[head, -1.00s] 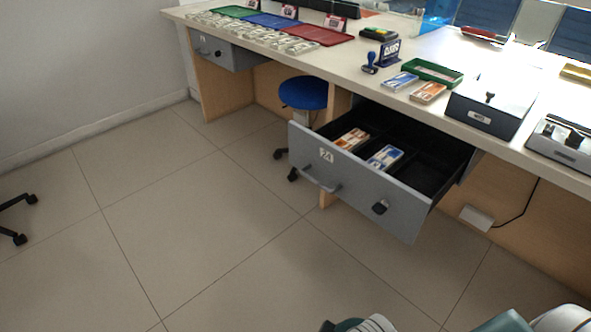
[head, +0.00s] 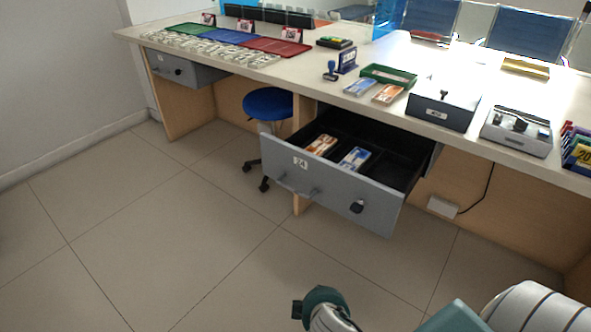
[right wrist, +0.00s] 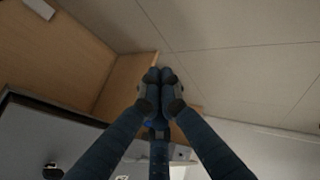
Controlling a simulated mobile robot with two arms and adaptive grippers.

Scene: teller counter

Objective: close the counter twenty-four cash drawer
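The grey drawer marked 24 (head: 330,188) is pulled well out from under the counter in the head view. Its front has a bar handle (head: 298,188) and a dark knob (head: 357,207). Inside lie an orange-banded note bundle (head: 321,145) and a blue-banded one (head: 354,158). In the right wrist view, a grey panel, probably this drawer's front (right wrist: 50,135), fills the lower left. My right gripper (right wrist: 160,75) has its fingertips together with nothing visible between them, apart from the panel. My right arm enters the head view at bottom right. My left gripper is out of view.
The counter (head: 300,85) carries trays, cash boxes and notes. A blue stool (head: 268,103) stands left of the open drawer. Another drawer (head: 182,70) at far left looks closed. The tiled floor (head: 180,240) in front is clear.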

